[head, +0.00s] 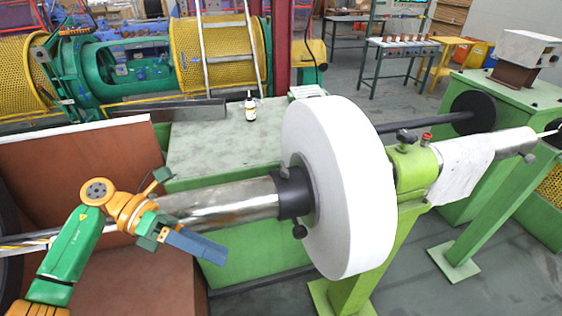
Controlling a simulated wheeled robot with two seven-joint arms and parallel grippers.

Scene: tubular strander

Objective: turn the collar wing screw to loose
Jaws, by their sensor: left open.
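The dark collar (291,193) sits around the shiny metal shaft (222,203), against the left side of the large white roll (344,190). A small dark knob (299,232), which looks like the collar wing screw, sticks out at the collar's lower side. Its wings are too small to make out. My left gripper (190,214) is open and empty, with its fingers spread near the shaft's left part. It is left of the collar and clear of the knob. My right gripper is not in view.
A green bearing stand (410,168) with a dark knob (406,137) and a red cap holds the shaft right of the roll. A small bottle (250,106) stands on the grey-green top behind. A brown panel (85,172) is at left.

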